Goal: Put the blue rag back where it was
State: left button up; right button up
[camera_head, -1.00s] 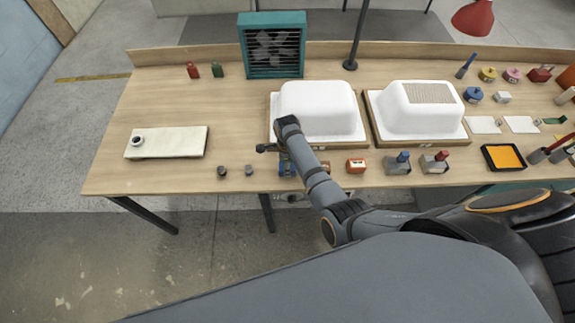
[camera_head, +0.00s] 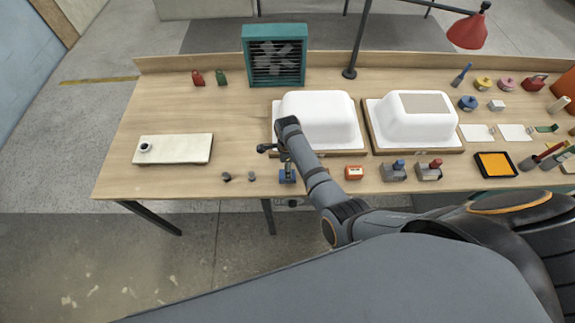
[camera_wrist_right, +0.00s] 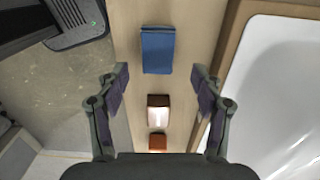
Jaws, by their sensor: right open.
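A blue folded piece, seemingly the rag (camera_wrist_right: 158,50), lies flat on the bench near its front edge in the right wrist view. In the head view a small blue patch of it (camera_head: 287,178) shows below my right gripper (camera_head: 278,157). In the wrist view my right gripper (camera_wrist_right: 160,76) is open, its fingers spread wide on either side of the bench strip. The blue piece lies beyond the fingertips, between their lines, and nothing is held. My left gripper is out of view.
A white tub shell (camera_head: 318,118) stands behind the gripper, with a second shell (camera_head: 418,125) to its right. A small red-orange block (camera_head: 354,173) and two grey blocks line the front edge. A pale board (camera_head: 180,149) lies left.

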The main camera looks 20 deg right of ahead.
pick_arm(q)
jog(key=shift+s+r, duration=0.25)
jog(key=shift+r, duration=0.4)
pick_arm(e)
notch_tip(320, 180, up, 7)
jog(key=shift+r, duration=0.1)
